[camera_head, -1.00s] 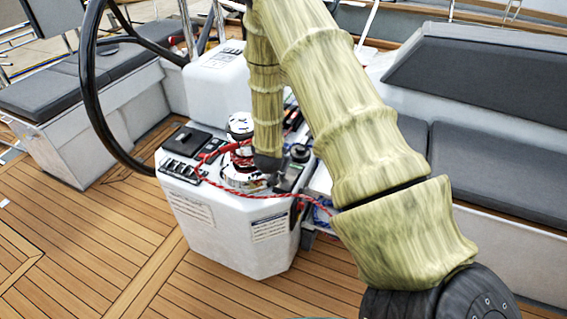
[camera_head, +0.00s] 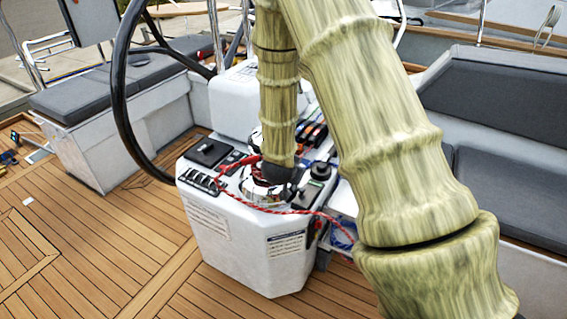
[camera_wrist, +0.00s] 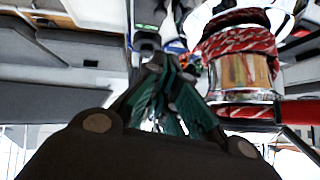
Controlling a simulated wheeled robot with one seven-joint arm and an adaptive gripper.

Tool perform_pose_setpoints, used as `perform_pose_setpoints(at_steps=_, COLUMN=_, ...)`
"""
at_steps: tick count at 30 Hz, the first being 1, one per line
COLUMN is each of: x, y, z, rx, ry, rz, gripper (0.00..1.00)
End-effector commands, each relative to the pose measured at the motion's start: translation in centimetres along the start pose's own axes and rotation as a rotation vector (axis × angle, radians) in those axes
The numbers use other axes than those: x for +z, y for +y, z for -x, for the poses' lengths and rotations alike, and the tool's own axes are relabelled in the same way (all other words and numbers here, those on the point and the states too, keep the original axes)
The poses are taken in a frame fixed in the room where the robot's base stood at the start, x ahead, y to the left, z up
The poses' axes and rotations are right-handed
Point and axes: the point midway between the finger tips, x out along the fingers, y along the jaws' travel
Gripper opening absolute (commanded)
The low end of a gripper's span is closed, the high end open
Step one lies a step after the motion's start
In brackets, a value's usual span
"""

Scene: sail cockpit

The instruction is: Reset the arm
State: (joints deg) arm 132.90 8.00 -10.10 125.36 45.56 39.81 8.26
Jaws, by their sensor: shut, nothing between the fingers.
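My bamboo-patterned arm reaches down over the white console (camera_head: 235,245) in the head view. Its dark lower end is beside the chrome winch (camera_head: 262,190), which has red rope (camera_head: 300,212) on it and trailing across the console front. In the wrist view my gripper (camera_wrist: 161,64) is shut and empty, its dark green fingers drawn together. The winch (camera_wrist: 243,95), wrapped in red and white rope, stands close to the right of the fingers there. My fingertips cannot be made out in the head view.
A black steering wheel (camera_head: 121,95) stands left of the console. Switches (camera_head: 200,179) and a black knob (camera_head: 320,170) sit on the console top. Grey-cushioned benches lie left (camera_head: 90,95) and right (camera_head: 500,185). The teak floor (camera_head: 90,250) at front left is mostly open.

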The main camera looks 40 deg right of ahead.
Motion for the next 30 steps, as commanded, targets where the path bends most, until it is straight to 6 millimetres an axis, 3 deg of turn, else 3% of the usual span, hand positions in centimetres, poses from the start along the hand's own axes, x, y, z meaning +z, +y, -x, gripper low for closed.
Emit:
perform_pose_setpoints(at_steps=7, x=0.2, y=0.0, z=0.1, rx=0.000, ry=-0.002, rz=0.004, gripper=0.00)
perform_pose_setpoints(at_steps=11, x=2.4, y=0.7, z=-0.2, rx=-0.004, ry=-0.029, rz=0.063, gripper=0.00)
perform_pose_setpoints(at_steps=14, x=6.2, y=2.1, z=-0.4, rx=-0.012, ry=-0.079, rz=0.165, gripper=0.00)
perform_pose_setpoints(at_steps=20, x=15.9, y=6.2, z=-0.1, rx=-0.051, ry=-0.223, rz=0.425, gripper=0.00)
perform_pose_setpoints(at_steps=26, x=25.4, y=11.3, z=1.9, rx=-0.109, ry=-0.393, rz=0.666, gripper=0.00)
perform_pose_setpoints(at_steps=30, x=31.5, y=15.6, z=4.3, rx=-0.159, ry=-0.525, rz=0.820, gripper=0.00)
